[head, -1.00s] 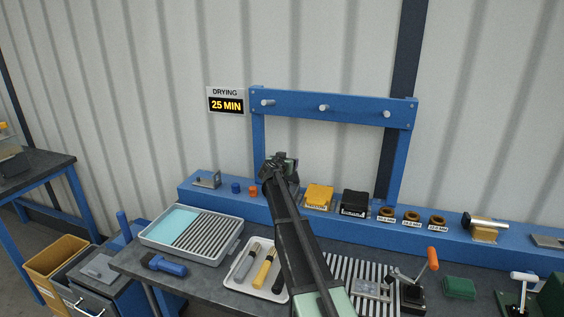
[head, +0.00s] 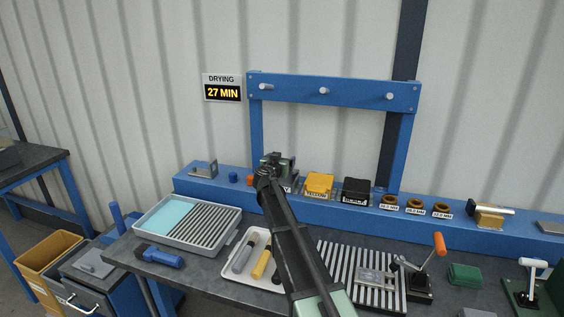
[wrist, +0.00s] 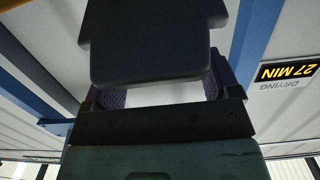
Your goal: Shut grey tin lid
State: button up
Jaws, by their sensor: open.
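My gripper (head: 280,163) is at the shelf, left of the yellow tin, seen from behind my arm. In the wrist view my gripper (wrist: 168,85) is open, with its two textured finger pads apart. A dark grey, flat, stepped shape (wrist: 150,45) fills the space between and beyond the fingers; it looks like the grey tin or its lid. I cannot tell whether the fingers touch it. In the head view the grey tin is mostly hidden behind my gripper, so the lid's angle cannot be read.
A yellow tin (head: 319,184) and a black tin (head: 356,190) stand to the right on the blue shelf, then brown rings (head: 414,203). Blue (head: 233,177) and orange (head: 250,181) caps sit left. A blue frame with pegs (head: 330,90) rises behind. Trays and tools cover the bench below.

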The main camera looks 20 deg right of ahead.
jog(key=shift+o, duration=1.3)
jog(key=p+v, duration=0.1)
jog(key=v, duration=0.9)
jog(key=shift+s+a, duration=0.2)
jog(key=shift+s, duration=0.1)
